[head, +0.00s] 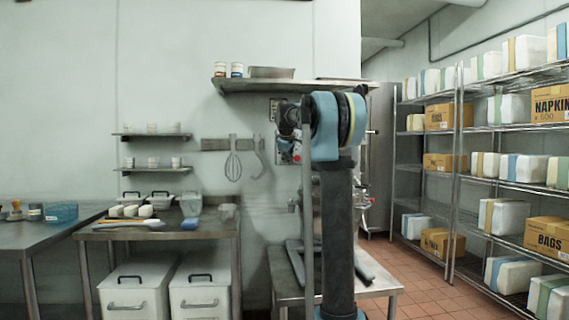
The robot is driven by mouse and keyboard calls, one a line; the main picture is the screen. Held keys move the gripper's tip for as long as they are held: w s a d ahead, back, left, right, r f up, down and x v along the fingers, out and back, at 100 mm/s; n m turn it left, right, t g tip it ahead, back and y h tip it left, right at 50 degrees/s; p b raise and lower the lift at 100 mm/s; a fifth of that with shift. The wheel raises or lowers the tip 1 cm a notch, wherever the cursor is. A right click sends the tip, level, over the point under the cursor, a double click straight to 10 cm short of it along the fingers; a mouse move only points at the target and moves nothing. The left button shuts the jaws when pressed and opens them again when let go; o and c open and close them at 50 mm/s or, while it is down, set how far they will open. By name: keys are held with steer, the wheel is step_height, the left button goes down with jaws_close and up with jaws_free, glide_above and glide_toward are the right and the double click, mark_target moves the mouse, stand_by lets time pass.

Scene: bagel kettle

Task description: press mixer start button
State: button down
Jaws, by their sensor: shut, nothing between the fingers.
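My blue and dark arm stands upright in the middle of the head view and covers much of what is behind it. My gripper's fingers cannot be made out; they seem hidden behind the arm. A small control box (284,151) shows just left of the arm, with a red spot (297,158) on its right side. I cannot tell which part is the start button. Grey base parts (294,254), likely the mixer's, stand on a low steel table (285,292) behind the arm. The rest of the mixer is mostly hidden.
A wall shelf (300,87) hangs above, with a whisk (233,160) on a rack to the left. Steel worktables (150,233) and white bins (137,290) stand left. Wire shelving (456,180) with boxes stands right, beside open tiled floor (425,285).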

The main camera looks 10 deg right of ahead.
steer(key=shift+w, duration=0.1)
steer(key=shift+w+r, duration=0.1)
steer(key=shift+w, duration=0.15)
